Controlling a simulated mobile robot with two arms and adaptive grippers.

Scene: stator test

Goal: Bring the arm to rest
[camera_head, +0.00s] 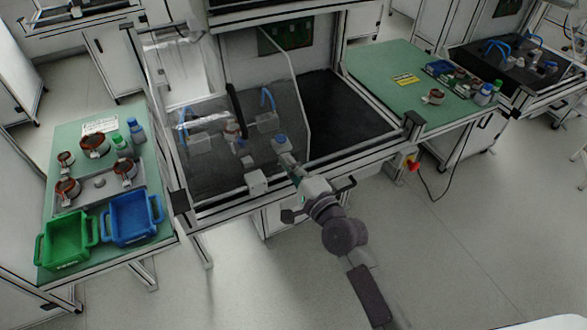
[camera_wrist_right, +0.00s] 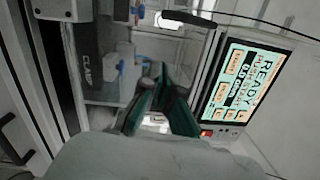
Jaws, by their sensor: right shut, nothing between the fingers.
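My right arm (camera_head: 345,236) reaches from the lower right up to the front of the test station (camera_head: 350,105). My right gripper (camera_head: 286,158) is at the station's front opening, just below a small blue-topped part (camera_head: 281,141) in the head view. Whether it touches that part cannot be told. In the wrist view the dark green fingers (camera_wrist_right: 164,84) come together with nothing seen between them. My left arm and gripper are not in view.
A clear panel (camera_head: 285,85) with a black handle (camera_head: 237,110) stands at the station. A screen (camera_wrist_right: 248,85) reading READY is right of my fingers. A left table holds a green bin (camera_head: 67,225), blue bin (camera_head: 131,203) and copper-wound parts. The floor at right is mostly clear.

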